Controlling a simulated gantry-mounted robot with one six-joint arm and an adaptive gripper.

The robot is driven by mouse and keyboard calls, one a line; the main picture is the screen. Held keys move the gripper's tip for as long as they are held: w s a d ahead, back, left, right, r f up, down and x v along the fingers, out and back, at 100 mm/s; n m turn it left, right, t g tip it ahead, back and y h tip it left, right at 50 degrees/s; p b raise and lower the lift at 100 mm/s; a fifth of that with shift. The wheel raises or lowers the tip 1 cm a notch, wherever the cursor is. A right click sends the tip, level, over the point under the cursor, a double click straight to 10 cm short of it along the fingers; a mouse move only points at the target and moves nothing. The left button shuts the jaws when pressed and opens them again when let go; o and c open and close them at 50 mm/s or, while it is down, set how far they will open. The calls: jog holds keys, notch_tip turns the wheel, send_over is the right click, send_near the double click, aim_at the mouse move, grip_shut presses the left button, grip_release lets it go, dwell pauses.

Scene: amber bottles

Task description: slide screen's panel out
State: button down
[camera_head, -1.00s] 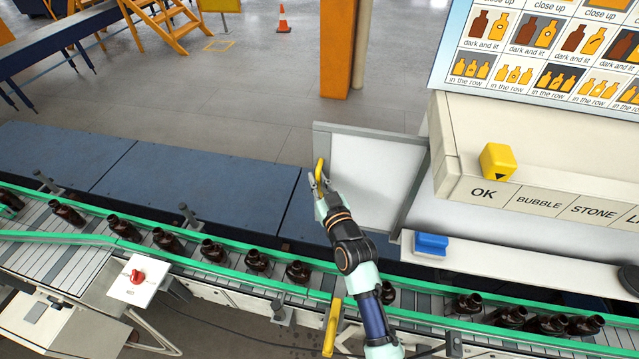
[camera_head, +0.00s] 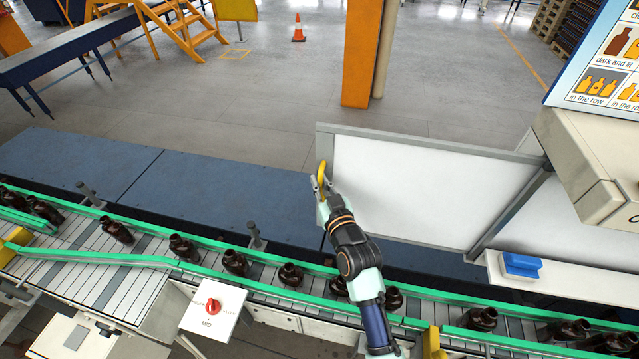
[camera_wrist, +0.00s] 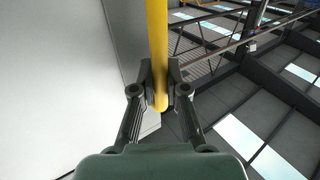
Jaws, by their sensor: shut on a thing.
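The screen's panel (camera_head: 430,190) is a white sheet in a grey frame. It stands out to the left of the cream housing (camera_head: 585,165), behind the conveyor. A yellow handle (camera_head: 321,172) is on its left edge. My gripper (camera_head: 322,186) is shut on this handle. In the wrist view the yellow handle (camera_wrist: 157,50) runs between my gripper's fingertips (camera_wrist: 160,92), with the white panel (camera_wrist: 60,90) to the left. The panel's right edge meets a grey upright beside the housing.
A green-railed conveyor (camera_head: 140,258) with several amber bottles (camera_head: 235,262) runs in front. A control box with a red knob (camera_head: 213,306) stands at its near side. A blue block (camera_head: 521,264) sits on the white ledge right of the panel. Blue covers (camera_head: 230,195) lie left of the panel.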

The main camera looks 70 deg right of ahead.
dwell(0.3)
jog(key=c, duration=1.4)
grip_release()
jog(key=shift+c, duration=0.2)
jog(key=shift+a, duration=0.1)
jog(key=v, duration=1.2)
